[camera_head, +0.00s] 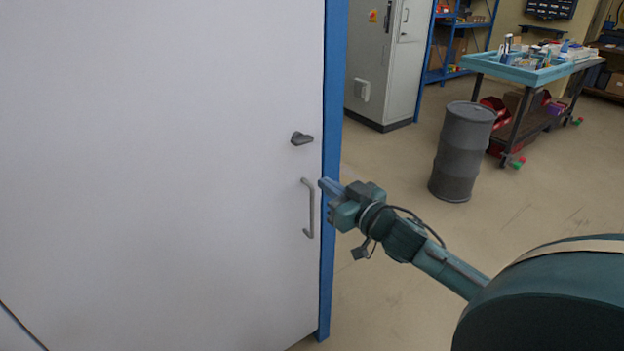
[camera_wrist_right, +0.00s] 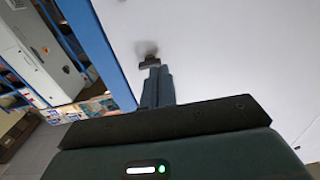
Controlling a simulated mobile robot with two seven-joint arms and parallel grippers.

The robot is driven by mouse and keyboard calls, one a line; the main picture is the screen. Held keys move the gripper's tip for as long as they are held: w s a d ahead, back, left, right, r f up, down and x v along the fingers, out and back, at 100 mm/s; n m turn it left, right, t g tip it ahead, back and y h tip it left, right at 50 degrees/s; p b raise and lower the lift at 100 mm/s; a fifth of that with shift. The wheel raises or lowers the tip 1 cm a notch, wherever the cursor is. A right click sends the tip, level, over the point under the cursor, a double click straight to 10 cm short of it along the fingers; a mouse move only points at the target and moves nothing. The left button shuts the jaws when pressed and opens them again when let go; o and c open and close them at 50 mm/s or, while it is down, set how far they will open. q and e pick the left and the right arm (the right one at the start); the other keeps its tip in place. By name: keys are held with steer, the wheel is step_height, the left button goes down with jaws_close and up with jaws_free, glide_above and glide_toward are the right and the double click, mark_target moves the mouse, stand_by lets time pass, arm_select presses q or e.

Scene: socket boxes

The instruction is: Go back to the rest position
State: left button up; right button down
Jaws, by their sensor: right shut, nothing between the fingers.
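My right gripper (camera_head: 328,187) is shut and empty. In the head view it is at the blue door-side post, just right of the grey handle on a large white door (camera_head: 170,180). The bar handle (camera_head: 309,208) stands apart from the fingers. A dark latch knob (camera_head: 301,138) sits above the handle. In the right wrist view the shut fingers (camera_wrist_right: 158,84) point toward the white door, with a dark, blurred latch (camera_wrist_right: 148,57) just beyond the tips. My left gripper is in neither view.
The door's blue frame (camera_head: 333,90) runs along its right edge. A grey drum (camera_head: 462,152) stands on the floor to the right. Behind it are a blue-topped cart (camera_head: 520,75) and a grey cabinet (camera_head: 376,70). The floor between is clear.

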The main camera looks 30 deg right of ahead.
steer(key=shift+s, duration=0.15)
steer(key=s+a+f+g+p, duration=0.1)
steer(key=s+a+f+g, duration=0.1)
steer(key=s+a+f, duration=0.35)
steer(key=s+a+f+g+p, duration=0.1)
steer(key=s+a+f+g, duration=0.15)
steer(key=f, duration=0.65)
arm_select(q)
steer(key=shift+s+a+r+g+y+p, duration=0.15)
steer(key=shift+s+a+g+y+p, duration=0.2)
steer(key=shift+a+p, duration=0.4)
arm_select(e)
steer(key=s+a+f+n+g+y, duration=0.2)
steer(key=s+a+f, duration=0.5)
steer(key=s+a, duration=0.5)
steer(key=shift+s+a+f+g, duration=0.2)
steer(key=shift+a+g, duration=0.25)
steer(key=shift+a, duration=0.5)
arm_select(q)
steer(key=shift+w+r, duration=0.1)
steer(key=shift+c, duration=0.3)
